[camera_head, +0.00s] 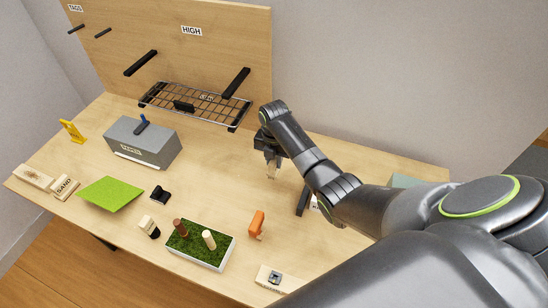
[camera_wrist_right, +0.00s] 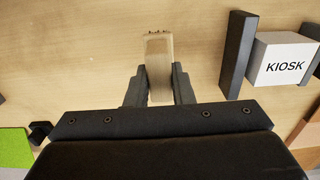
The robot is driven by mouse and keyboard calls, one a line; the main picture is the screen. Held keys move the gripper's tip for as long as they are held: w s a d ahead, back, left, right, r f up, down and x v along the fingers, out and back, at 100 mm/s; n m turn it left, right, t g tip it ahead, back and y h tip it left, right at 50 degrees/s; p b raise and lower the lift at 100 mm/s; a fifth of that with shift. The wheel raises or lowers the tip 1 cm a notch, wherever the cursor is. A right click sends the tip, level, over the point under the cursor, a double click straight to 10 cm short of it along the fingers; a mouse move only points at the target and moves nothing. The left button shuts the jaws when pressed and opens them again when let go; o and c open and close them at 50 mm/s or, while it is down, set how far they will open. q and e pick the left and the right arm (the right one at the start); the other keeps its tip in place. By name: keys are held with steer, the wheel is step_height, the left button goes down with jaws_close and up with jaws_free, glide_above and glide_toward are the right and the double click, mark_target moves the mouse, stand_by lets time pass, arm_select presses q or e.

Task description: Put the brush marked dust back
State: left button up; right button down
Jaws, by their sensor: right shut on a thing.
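My right gripper (camera_head: 271,160) is shut on a pale wooden piece, which looks like a brush, above the tabletop in front of the wire shelf. In the right wrist view, the wooden piece (camera_wrist_right: 158,68) stands out between the fingers (camera_wrist_right: 159,84), with small dark specks at its far end. No DUST mark is readable on it. A small pale block with a dark end and lettering (camera_head: 146,223) lies on the table; its lettering is too small to read. My left gripper is not in view.
A wire shelf (camera_head: 195,103) and dark pegs (camera_head: 236,82) are on the board marked HIGH. A grey box (camera_head: 150,147), green sheet (camera_head: 110,193), block marked SAND (camera_head: 65,187), turf tray (camera_head: 222,258) and orange item (camera_head: 256,224) occupy the table. A white block marked KIOSK (camera_wrist_right: 283,62) is nearby.

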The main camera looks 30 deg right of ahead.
steer(key=shift+f+b, duration=1.3)
steer(key=shift+f, duration=1.05)
steer(key=shift+f, duration=0.25)
steer(key=c, duration=1.2)
jaws_free()
steer(key=shift+o, duration=0.2)
step_height(320, 180, up, 12)
steer(key=shift+r+b, duration=0.2)
steer(key=shift+b, duration=0.35)
step_height(320, 180, up, 5)
steer(key=p, duration=0.3)
steer(key=shift+p, duration=0.4)
